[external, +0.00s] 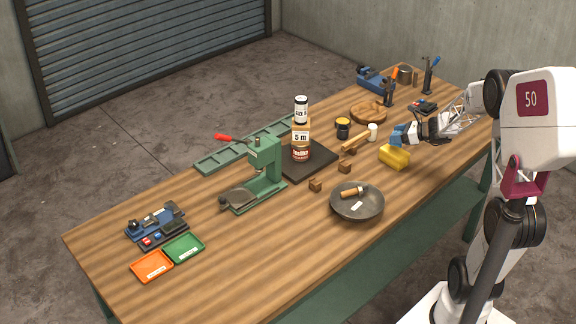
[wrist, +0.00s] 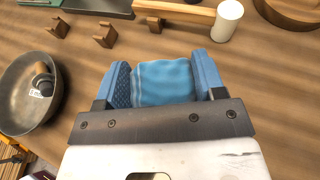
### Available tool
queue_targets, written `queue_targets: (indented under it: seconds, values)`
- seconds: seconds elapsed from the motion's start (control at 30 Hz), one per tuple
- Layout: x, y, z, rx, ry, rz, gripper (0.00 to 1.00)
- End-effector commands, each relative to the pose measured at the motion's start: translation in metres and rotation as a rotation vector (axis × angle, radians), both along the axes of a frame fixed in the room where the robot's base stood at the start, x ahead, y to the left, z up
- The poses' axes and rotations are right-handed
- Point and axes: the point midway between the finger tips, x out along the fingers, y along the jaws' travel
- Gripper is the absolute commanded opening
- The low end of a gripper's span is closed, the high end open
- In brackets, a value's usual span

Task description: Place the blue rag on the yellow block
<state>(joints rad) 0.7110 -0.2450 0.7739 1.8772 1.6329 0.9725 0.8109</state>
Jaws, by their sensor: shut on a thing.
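The blue rag (wrist: 163,82) is between the two fingers of my gripper (wrist: 164,85), and both fingers press on its sides. In the external view my gripper (external: 398,134) is low over the right part of the workbench, with the blue rag at its fingertips. I cannot tell whether the rag touches the table. The yellow block (external: 394,157) lies on the table just in front of my gripper, towards the near edge. The block does not show in the wrist view.
A wooden mallet (external: 357,143) with a white head lies just left of my gripper. A metal pan (external: 357,203) with a wooden-handled tool in it sits near the front edge.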

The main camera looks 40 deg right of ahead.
Motion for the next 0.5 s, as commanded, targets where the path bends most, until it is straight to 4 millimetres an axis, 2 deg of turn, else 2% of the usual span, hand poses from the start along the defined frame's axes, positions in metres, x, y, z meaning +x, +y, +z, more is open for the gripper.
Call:
queue_targets:
  seconds: [0.5]
  values:
    - [0.0001,-0.0002,-0.0107,0.001,0.0,0.0,0.41]
